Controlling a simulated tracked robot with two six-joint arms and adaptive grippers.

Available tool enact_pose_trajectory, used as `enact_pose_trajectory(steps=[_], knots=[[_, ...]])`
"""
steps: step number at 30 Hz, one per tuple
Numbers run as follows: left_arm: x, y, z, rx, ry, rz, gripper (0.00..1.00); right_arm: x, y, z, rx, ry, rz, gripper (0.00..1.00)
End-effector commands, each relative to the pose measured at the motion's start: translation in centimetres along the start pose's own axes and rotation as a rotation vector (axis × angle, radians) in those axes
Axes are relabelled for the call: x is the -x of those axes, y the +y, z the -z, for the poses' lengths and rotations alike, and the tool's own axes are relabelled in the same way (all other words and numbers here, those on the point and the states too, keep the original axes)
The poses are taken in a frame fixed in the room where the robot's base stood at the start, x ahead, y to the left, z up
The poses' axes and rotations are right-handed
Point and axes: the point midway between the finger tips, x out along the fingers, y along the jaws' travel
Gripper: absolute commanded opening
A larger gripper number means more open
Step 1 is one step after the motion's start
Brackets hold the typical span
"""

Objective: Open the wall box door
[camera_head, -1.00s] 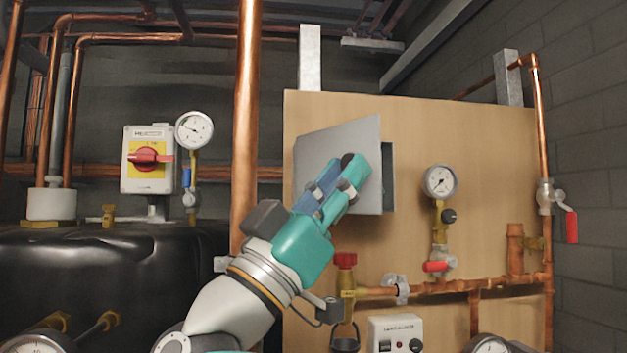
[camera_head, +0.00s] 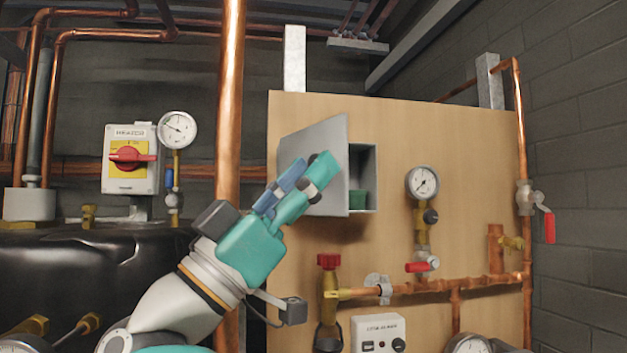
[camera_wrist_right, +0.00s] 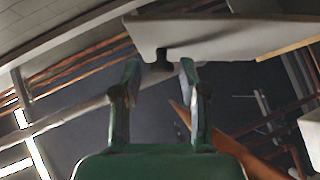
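The grey wall box (camera_head: 363,165) is mounted on the wooden board. Its door (camera_head: 318,138) is swung partly open toward the left, and part of the inside shows with a green thing (camera_head: 357,199) in it. My right gripper (camera_head: 313,163) is at the front face of the door. In the right wrist view the door (camera_wrist_right: 235,35) shows as a pale plate with a dark handle (camera_wrist_right: 160,62) at its edge. The fingers of my right gripper (camera_wrist_right: 158,72) stand apart on either side of the handle, with gaps visible. My left gripper is not in view.
A vertical copper pipe (camera_head: 230,120) runs left of the board, close to my right arm. A gauge (camera_head: 422,183) and a red-handled valve (camera_head: 329,262) sit right of and below the box. A switch box (camera_head: 130,160) is further left.

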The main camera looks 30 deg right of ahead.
Motion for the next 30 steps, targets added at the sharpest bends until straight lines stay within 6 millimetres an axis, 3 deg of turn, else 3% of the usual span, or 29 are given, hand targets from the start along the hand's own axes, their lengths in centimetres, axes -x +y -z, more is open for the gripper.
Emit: enact_pose_trajectory(steps=[11,24,30], knots=[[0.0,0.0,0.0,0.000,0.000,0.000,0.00,0.4,0.0,-0.1,0.001,-0.003,0.000,0.51],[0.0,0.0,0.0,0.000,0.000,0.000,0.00,6.3,0.1,-0.1,0.002,-0.001,0.002,0.51],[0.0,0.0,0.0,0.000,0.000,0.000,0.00,7.6,0.2,-0.2,0.002,-0.002,0.000,0.51]])
